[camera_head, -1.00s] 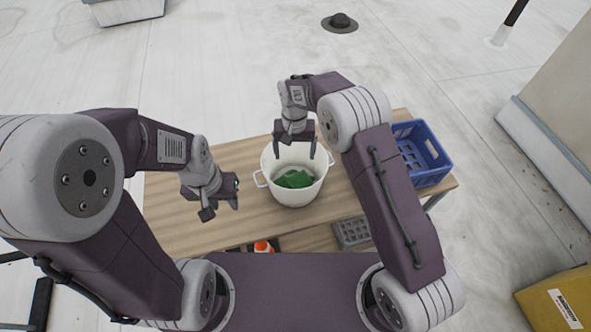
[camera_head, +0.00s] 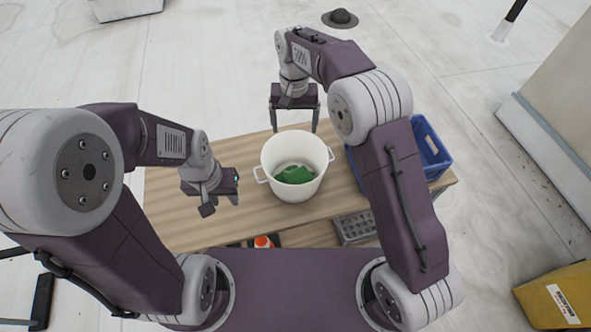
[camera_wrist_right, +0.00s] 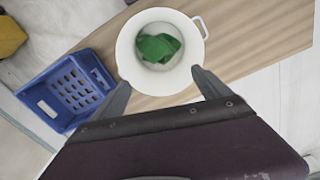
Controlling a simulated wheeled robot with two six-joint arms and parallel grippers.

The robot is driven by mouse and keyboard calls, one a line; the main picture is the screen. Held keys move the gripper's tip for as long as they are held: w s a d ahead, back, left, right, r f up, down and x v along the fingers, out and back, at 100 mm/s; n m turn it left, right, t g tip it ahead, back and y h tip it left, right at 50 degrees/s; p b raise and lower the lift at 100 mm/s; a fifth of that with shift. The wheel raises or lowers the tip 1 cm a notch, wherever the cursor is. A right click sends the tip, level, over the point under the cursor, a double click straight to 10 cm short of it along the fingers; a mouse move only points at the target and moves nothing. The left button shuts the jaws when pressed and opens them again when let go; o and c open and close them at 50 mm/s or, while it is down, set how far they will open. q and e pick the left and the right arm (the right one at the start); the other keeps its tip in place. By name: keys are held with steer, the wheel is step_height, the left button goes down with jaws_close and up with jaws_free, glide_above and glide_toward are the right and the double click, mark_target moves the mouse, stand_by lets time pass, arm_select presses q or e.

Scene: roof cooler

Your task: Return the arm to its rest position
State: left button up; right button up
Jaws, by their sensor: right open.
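My right gripper (camera_head: 295,119) is open and empty, raised above the far edge of the table, behind the white pot in the head view. Its two fingers also show in the right wrist view (camera_wrist_right: 160,88), with nothing between them. My left gripper (camera_head: 221,203) hangs over the left part of the table; its fingers are partly hidden, so I cannot tell if it is open or shut. The white two-handled pot (camera_head: 280,153) stands on the wooden table (camera_head: 165,222). A green item (camera_head: 294,174) lies inside the pot.
A blue crate (camera_head: 431,146) is at the table's right end, partly behind my right arm. A grey crate (camera_head: 353,229) and an orange-and-white object (camera_head: 263,242) are near the table's front. A yellow box (camera_head: 556,299) is at lower right. The table left of the pot is clear.

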stand_by(0.3)
steer(key=s+d+r+m+b, duration=0.1)
steer(key=s+d+r, duration=0.1)
steer(key=d, duration=0.4)
steer(key=s+d+r+m+b, duration=0.1)
steer(key=s+d+m, duration=0.1)
steer(key=d, duration=0.4)
steer(key=s+d+f+n, duration=0.1)
steer(key=s+d+f, duration=0.2)
steer(key=s+f, duration=0.2)
steer(key=s+d+f+n+t+b, duration=0.1)
steer(key=s+d+f, duration=0.2)
steer(key=s, duration=0.8)
step_height(320, 180, down, 3)
steer(key=shift+s+r+n, duration=0.2)
steer(key=shift+n, duration=0.2)
steer(key=shift+s, duration=0.1)
